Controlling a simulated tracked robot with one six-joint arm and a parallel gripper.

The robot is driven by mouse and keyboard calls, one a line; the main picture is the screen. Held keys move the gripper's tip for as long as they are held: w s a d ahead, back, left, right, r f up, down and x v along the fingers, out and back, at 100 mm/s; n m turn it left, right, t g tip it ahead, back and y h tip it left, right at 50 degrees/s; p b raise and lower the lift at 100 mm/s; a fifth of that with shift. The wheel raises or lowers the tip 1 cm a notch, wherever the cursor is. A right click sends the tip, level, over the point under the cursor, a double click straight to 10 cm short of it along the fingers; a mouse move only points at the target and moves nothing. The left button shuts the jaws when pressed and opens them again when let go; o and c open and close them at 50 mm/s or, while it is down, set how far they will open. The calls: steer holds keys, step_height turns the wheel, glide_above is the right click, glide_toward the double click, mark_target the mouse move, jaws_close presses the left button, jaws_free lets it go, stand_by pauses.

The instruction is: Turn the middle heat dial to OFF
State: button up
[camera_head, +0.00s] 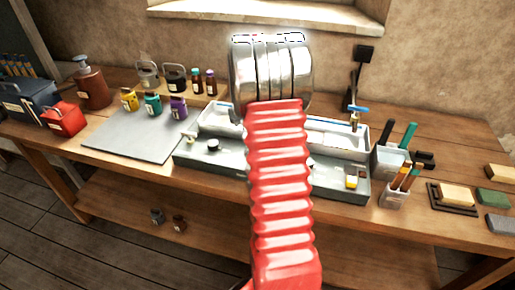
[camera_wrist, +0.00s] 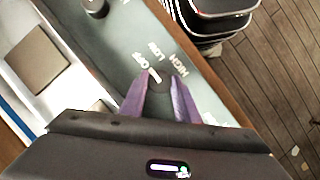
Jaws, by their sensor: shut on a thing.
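The heat dial (camera_wrist: 158,78) is a small dark knob with a white pointer line, set in a grey-green panel (camera_wrist: 120,40). White OFF, LOW and HIGH labels stand around its far side in the wrist view. The pointer's far end seems to lie toward the OFF label (camera_wrist: 141,60). My gripper (camera_wrist: 162,88) has purple fingers, one on each side of the dial, shut on it. In the head view my red arm hides this dial and my gripper. Another dial (camera_wrist: 95,8) shows at the wrist view's top, and a left dial (camera_head: 213,145) shows in the head view.
White trays (camera_head: 340,135) sit behind the panel. Cups with tools (camera_head: 395,195) stand close on the right. A grey board (camera_head: 135,135) and several small bottles are on the left. The bench's front edge is near the panel.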

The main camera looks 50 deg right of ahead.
steer(key=shift+s+d+f+n, duration=0.1)
steer(key=shift+n, duration=0.2)
steer(key=o, duration=1)
steer(key=shift+o, duration=0.2)
steer(key=shift+w+r, duration=0.35)
steer(key=shift+r, duration=0.3)
steer(key=v, duration=1.2)
steer(key=shift+r, duration=0.25)
